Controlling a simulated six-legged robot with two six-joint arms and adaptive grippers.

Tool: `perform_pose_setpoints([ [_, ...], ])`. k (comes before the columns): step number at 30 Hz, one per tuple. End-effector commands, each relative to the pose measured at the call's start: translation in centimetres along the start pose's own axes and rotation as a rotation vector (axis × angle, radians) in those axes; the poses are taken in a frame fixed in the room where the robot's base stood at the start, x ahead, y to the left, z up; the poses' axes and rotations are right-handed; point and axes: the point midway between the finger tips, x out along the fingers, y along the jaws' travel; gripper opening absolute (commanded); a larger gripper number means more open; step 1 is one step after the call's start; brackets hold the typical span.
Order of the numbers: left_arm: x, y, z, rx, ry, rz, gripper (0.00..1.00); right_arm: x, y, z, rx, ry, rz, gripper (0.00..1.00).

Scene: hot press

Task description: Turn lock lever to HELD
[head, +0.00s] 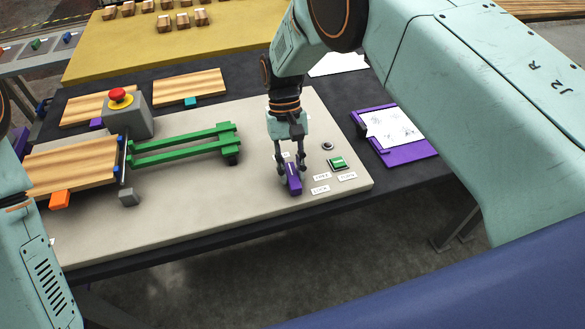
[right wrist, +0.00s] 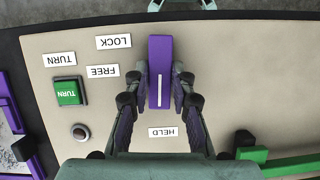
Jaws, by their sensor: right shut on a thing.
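The purple lock lever (head: 293,181) stands on the beige panel, and it also shows in the right wrist view (right wrist: 160,60). A white line runs along it, at its end nearer the HELD label (right wrist: 168,132). The lever looks in line with that label, with a gap between them. The LOCK label (right wrist: 113,42) and the FREE label (right wrist: 103,71) lie to one side of it. My right gripper (head: 290,168) is shut on the lever, one finger on each side; it also shows in the right wrist view (right wrist: 160,104). My left gripper is out of view; only my left arm shows.
A green TURN button (head: 338,162) and a round dark button (head: 328,146) sit beside the lever. Green bars (head: 185,148), wooden boards (head: 72,167) and a red emergency button (head: 118,95) are to the left. A purple tray (head: 408,158) lies right.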

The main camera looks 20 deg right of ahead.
Motion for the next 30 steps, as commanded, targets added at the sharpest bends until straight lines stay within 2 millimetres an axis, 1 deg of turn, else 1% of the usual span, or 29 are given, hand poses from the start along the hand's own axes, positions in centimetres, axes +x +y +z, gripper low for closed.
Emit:
perform_pose_setpoints([
  [1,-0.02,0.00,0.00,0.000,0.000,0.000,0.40,-0.27,-0.07,-0.04,-0.018,0.003,0.007,0.00],
  [9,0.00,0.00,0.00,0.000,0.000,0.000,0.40,-0.28,-0.08,-0.04,-0.075,0.003,0.031,0.00],
  [23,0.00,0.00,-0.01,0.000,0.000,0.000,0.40,-0.28,-0.07,-0.04,-0.084,0.003,0.035,0.00],
  [24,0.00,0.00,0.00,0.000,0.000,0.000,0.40,-0.28,-0.07,-0.04,-0.084,0.003,0.035,0.27],
  [30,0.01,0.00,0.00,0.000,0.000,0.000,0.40,-0.15,-0.07,-0.02,-0.083,0.002,0.034,0.44],
])
